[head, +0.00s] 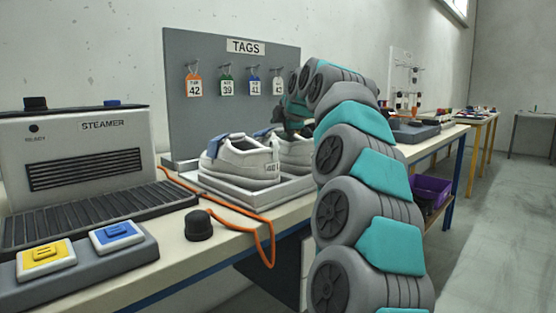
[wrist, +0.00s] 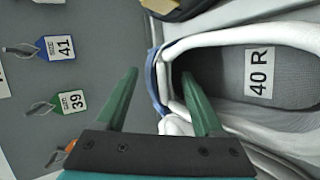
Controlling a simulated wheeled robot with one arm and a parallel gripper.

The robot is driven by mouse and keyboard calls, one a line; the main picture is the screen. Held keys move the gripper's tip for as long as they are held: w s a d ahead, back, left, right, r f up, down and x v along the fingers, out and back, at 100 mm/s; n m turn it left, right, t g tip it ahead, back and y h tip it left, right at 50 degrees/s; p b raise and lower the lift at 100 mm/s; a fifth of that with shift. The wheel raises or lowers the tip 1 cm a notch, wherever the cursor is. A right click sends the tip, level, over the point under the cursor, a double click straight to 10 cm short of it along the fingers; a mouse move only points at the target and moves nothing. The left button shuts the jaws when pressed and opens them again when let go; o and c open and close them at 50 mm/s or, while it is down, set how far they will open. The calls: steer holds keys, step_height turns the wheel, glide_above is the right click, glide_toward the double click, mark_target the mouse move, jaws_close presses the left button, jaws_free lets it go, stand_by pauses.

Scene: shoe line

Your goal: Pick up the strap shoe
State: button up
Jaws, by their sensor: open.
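Two white shoes stand side by side in a shallow grey tray (head: 238,193) on the bench in the head view. The nearer shoe (head: 243,160) has a blue strap and a number on its heel. The farther shoe (head: 296,152) is partly hidden by the nearer one and my arm. My gripper (head: 293,117) is above the farther shoe, partly hidden. In the wrist view, my open gripper (wrist: 160,73) has one green finger over a shoe's opening and the other outside its blue-edged side. That shoe's insole (wrist: 285,75) reads 40 R. I cannot tell whether the fingers touch it.
The steamer (head: 78,150) and button box (head: 88,258) are at left. An orange cord (head: 235,226) runs along the bench edge.

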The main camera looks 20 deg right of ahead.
steer(key=shift+x, duration=0.85)
steer(key=shift+c, duration=0.3)
jaws_close()
